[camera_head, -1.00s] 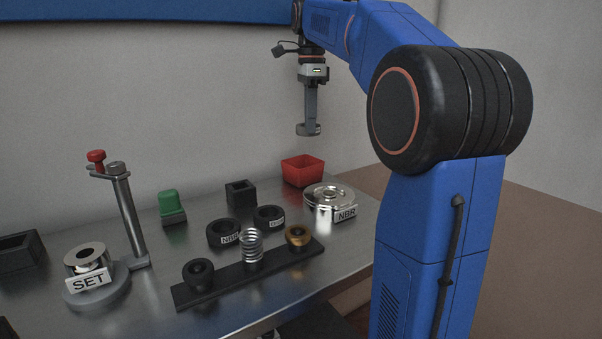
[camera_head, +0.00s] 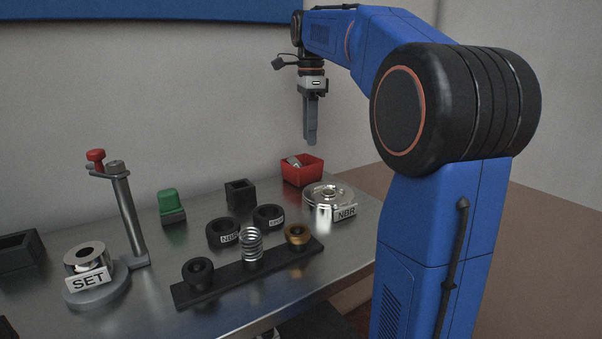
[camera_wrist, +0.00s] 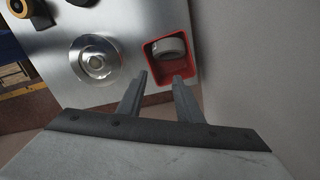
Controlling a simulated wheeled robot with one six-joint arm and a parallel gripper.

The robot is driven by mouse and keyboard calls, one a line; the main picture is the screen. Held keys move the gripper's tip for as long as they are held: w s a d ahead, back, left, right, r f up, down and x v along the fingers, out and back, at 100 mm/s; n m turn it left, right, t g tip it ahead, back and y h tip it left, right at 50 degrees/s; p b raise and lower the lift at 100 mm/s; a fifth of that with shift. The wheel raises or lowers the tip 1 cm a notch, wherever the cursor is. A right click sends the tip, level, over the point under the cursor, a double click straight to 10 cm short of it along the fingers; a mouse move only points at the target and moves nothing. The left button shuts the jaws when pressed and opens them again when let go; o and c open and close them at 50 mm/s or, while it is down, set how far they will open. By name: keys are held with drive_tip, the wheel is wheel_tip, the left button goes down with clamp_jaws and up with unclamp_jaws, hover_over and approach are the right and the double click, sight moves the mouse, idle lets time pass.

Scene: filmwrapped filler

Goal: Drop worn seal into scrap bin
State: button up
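The worn seal (camera_head: 293,161) is a grey ring lying inside the red scrap bin (camera_head: 302,173) at the back right of the bench. In the wrist view the seal (camera_wrist: 168,48) rests tilted in the bin (camera_wrist: 151,67), toward its far end. My gripper (camera_head: 310,142) is above the bin, pointing down and empty. In the wrist view the fingers of my gripper (camera_wrist: 159,77) stand apart with a gap between them, near the bin's near edge.
A metal NBR housing (camera_head: 329,202) stands just in front of the bin. Black rings (camera_head: 222,232), a spring (camera_head: 251,247) on a dark rail, a green button (camera_head: 171,205) and a SET post fixture (camera_head: 127,215) occupy the bench further left. The wall is behind.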

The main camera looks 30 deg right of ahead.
wheel_tip(320, 180, up, 12)
idle(0.6)
idle(0.5)
